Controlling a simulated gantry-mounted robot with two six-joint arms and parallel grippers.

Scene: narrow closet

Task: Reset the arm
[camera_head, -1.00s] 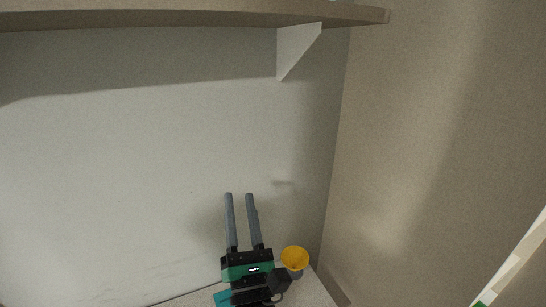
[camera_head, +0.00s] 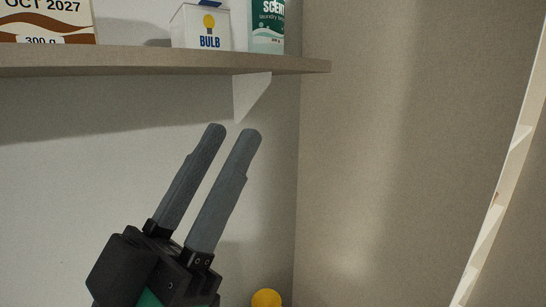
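My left gripper (camera_head: 232,132) shows in the head view, large and tilted up to the right. Its two grey fingers are parallel with a narrow gap between them, and nothing is between them. The fingertips are in front of the back wall, below the shelf and its white bracket in the picture. My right gripper is not in view.
A shelf (camera_head: 150,61) crosses the top. On it stand a brown and white box (camera_head: 48,20), a white bulb box (camera_head: 203,28) and a green and white laundry container (camera_head: 266,25). A white bracket (camera_head: 250,92) hangs below. A yellow object (camera_head: 266,298) shows at the bottom.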

